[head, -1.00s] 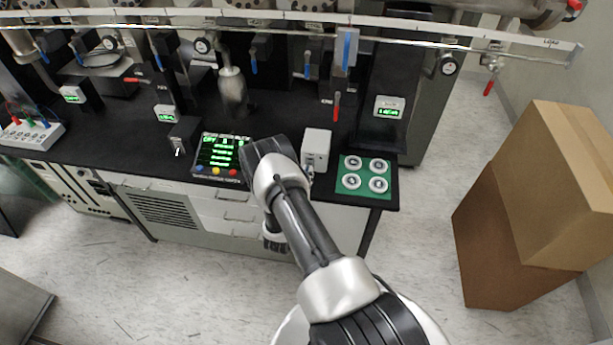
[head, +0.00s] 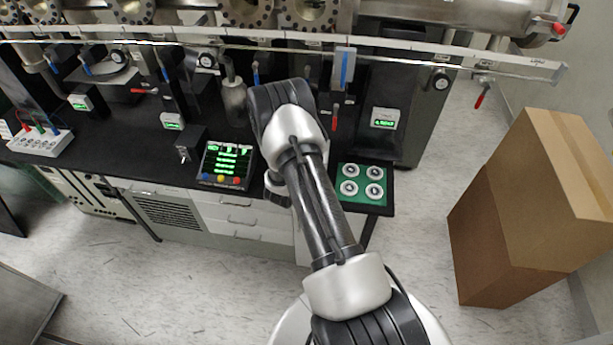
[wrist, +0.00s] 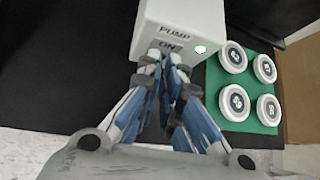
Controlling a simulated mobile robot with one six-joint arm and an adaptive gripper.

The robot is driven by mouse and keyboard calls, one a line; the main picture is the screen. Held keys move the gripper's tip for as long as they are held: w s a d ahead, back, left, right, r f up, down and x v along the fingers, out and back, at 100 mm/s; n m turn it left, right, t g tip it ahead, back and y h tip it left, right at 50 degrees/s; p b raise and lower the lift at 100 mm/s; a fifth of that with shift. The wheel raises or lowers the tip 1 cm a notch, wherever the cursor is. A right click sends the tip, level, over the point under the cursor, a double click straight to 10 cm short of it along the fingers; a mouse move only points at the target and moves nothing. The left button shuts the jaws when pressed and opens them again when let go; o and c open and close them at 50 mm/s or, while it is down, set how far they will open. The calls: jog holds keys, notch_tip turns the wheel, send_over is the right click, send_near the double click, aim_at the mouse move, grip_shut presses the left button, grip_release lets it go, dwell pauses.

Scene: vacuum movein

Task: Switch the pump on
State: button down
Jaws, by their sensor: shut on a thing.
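The pump switch box (wrist: 183,25) is a white box marked "PUMP" and "ON" in the wrist view. A small pale light (wrist: 200,49) glows on its face, right of the word "ON". My gripper (wrist: 168,66) has its blue and grey fingers drawn together at the box's front, just below the label. The fingertips close on the switch, which they hide, so its position cannot be seen. In the head view my arm covers the box and the gripper.
A green mat (head: 346,202) with several round white discs (wrist: 233,57) lies right of the box. A display panel (head: 226,164) with coloured buttons stands to the left. Pipes and valve levers run along the back. Cardboard boxes (head: 530,205) stand on the floor at right.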

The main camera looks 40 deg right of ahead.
jog(key=shift+w+d+r+g+y+p, duration=0.2)
jog(key=shift+r+g+y+p, duration=0.25)
jog(key=shift+y, duration=0.25)
jog(key=c, duration=1.7)
grip_release()
jog(key=v, duration=1.2)
jog(key=shift+d+r, duration=0.1)
